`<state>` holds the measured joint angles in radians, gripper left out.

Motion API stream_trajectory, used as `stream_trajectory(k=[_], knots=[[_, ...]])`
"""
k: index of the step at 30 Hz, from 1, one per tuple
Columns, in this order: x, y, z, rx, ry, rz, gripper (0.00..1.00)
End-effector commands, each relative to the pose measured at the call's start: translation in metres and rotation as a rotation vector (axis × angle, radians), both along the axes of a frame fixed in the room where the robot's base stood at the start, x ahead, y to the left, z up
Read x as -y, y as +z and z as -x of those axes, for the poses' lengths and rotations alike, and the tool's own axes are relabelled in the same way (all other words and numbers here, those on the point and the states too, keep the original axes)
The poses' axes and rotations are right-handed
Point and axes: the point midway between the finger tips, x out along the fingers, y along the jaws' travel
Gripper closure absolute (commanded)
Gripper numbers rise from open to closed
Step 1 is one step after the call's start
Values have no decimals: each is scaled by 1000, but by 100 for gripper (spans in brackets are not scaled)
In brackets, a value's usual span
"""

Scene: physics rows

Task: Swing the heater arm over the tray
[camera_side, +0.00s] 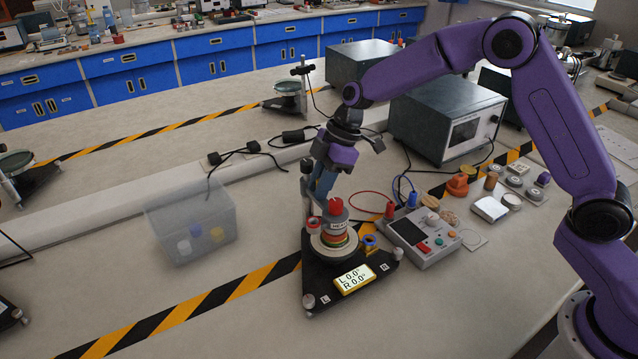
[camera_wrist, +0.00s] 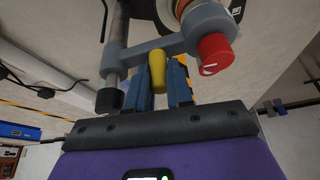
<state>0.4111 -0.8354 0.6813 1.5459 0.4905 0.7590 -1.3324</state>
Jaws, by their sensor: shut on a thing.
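The heater arm (camera_wrist: 150,52) is a grey bar in the wrist view, running from a post with a black end (camera_wrist: 112,70) to a red cap (camera_wrist: 213,52). A yellow handle (camera_wrist: 158,72) juts from the bar between the blue fingers of my gripper (camera_wrist: 160,85), which is shut on it. In the side view my gripper (camera_side: 322,186) reaches down behind the grey heater head (camera_side: 338,222) and its red top. The round tray (camera_side: 335,251) shows just below the head, partly hidden. I cannot tell how well the head is centred over it.
A black triangular base (camera_side: 318,286) carries the device and a display (camera_side: 354,279) reading L 0.0°, R 0.0°. A control box (camera_side: 424,235) with wires stands at right. A clear bin (camera_side: 192,228) stands at left. Several small parts lie at right. The front bench is clear.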

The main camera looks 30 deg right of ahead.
Motion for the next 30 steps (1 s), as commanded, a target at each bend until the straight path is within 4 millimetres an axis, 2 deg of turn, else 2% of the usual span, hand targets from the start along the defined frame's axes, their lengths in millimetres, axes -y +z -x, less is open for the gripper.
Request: stream_trajectory(k=[10, 11, 13, 23, 26, 30], knots=[[1, 1, 0, -1, 1, 0, 100], [2, 1, 0, -1, 1, 0, 76], [2, 0, 0, -1, 1, 0, 54], [1, 2, 0, 1, 2, 0, 54], [4, 8, 0, 3, 2, -1, 54], [12, 28, 0, 5, 0, 0, 54]])
